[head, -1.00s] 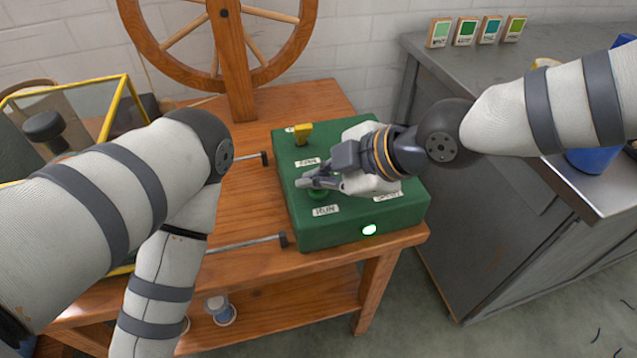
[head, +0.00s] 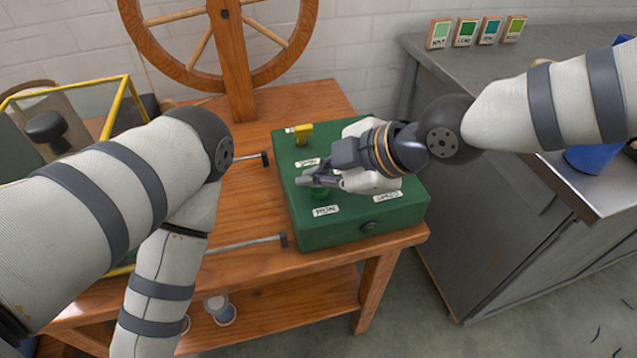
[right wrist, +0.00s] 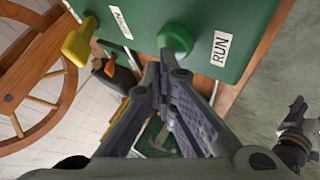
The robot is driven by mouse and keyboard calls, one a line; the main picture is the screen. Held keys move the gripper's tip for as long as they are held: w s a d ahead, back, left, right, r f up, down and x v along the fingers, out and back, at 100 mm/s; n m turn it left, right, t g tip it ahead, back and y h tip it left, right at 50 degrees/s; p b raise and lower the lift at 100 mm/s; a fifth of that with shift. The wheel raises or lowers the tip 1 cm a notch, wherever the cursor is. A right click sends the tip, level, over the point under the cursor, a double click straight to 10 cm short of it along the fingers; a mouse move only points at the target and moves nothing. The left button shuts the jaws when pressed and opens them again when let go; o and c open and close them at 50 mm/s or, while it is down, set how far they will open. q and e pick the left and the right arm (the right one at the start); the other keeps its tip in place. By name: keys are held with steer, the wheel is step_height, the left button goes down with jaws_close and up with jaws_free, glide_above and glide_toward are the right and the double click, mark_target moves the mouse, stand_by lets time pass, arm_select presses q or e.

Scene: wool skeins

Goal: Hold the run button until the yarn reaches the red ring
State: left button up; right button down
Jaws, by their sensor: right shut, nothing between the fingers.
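The green run button (head: 319,192) sits on top of the green control box (head: 350,238), beside its RUN label (head: 326,211). It also shows in the right wrist view (right wrist: 176,38), just beyond my fingertips. My right gripper (head: 305,181) is shut and empty, with its fingertips over the button. I cannot tell for sure whether they touch it. The round lamp (head: 369,227) on the box's front is dark. My left arm comes in from the left, and its gripper is out of view. I can make out neither yarn nor a red ring.
A yellow knob (head: 303,133) stands at the box's back left. The box rests on a wooden bench (head: 243,195) with a large wheel (head: 240,60) behind. A yellow-framed clear case (head: 120,105) stands left. A grey cabinet (head: 430,45) is at right.

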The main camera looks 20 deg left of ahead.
mark_target(317, 190)
arm_select(q)
steer(key=shift+w+r, duration=0.15)
steer(key=shift+r, duration=0.1)
arm_select(e)
steer(key=shift+r, duration=0.65)
arm_select(q)
steer(key=shift+w+r+t+p, duration=0.3)
steer(key=shift+w+r+p, duration=0.35)
steer(key=shift+p, duration=0.1)
arm_select(e)
steer(key=shift+r, duration=2.5)
